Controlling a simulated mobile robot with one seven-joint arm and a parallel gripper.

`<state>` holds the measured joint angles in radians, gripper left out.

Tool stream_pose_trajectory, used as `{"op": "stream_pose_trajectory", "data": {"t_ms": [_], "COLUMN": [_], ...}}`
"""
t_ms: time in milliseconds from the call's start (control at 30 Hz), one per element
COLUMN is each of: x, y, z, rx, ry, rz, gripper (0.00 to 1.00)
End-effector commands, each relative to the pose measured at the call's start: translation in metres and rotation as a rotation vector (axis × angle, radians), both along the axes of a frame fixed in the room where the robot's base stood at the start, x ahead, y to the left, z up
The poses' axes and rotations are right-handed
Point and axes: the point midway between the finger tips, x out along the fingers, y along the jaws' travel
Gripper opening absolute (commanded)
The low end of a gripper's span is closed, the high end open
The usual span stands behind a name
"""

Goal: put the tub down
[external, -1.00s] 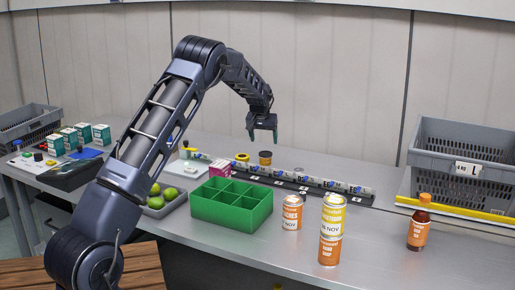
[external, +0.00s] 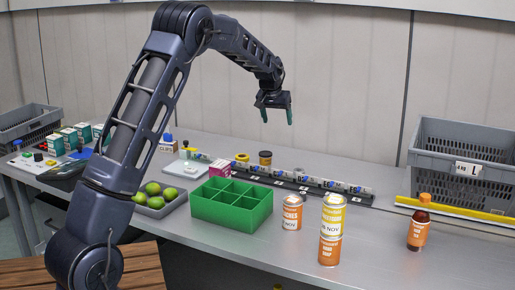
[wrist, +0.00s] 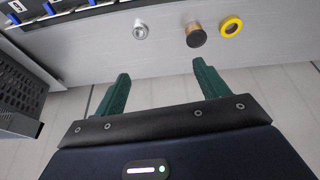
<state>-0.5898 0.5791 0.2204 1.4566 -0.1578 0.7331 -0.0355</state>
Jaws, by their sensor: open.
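My gripper (external: 277,115) is open and empty, in the air above the back of the bench. Its two green fingers show spread apart in the wrist view (wrist: 161,72), with nothing between them.
A yellow ring (external: 242,157) lies left of the tub and a small silver piece (external: 299,172) to its right. A long black rail (external: 310,187) runs in front. A green divided box (external: 232,204), cans (external: 331,230) and a bottle (external: 419,224) stand nearer. A grey crate (external: 462,150) is at right.

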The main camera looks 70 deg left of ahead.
Motion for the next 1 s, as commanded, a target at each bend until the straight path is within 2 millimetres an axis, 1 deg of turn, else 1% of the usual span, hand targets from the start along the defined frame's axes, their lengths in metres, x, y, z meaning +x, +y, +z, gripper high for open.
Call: {"op": "stream_pose_trajectory", "data": {"t_ms": [33, 67, 100, 267, 300, 367, 400, 467, 500, 667, 700, 767, 800, 867, 900, 967, 1000], "x": [0.000, -0.001, -0.002, -0.011, -0.015, -0.021, -0.025, -0.033, -0.039, -0.067, -0.074, -0.087, -0.096, -0.110, -0.120, -0.135, -0.145], "y": [-0.022, -0.035, -0.052, -0.119, -0.136, -0.161, -0.178, -0.203, -0.219, -0.282, -0.298, -0.321, -0.336, -0.357, -0.371, -0.391, -0.405], "z": [0.017, 0.025, 0.036, 0.074, 0.082, 0.095, 0.103, 0.113, 0.120, 0.144, 0.149, 0.156, 0.159, 0.165, 0.167, 0.171, 0.173], "rx": [-0.003, -0.006, -0.007, -0.021, -0.024, -0.028, -0.030, -0.034, -0.035, -0.041, -0.043, -0.044, -0.045, -0.044, -0.044, -0.043, -0.043], "ry": [-0.006, -0.009, -0.012, -0.021, -0.022, -0.026, -0.028, -0.029, -0.030, -0.035, -0.035, -0.035, -0.035, -0.034, -0.035, -0.034, -0.034], "rz": [-0.021, -0.033, -0.051, -0.119, -0.136, -0.162, -0.181, -0.208, -0.227, -0.301, -0.321, -0.349, -0.369, -0.397, -0.416, -0.446, -0.465], "gripper": [0.73, 0.73, 0.73, 0.73, 0.73, 0.73, 0.73, 0.73, 0.73, 0.73, 0.73, 0.73, 0.73, 0.73, 0.73, 0.73, 0.73]}}
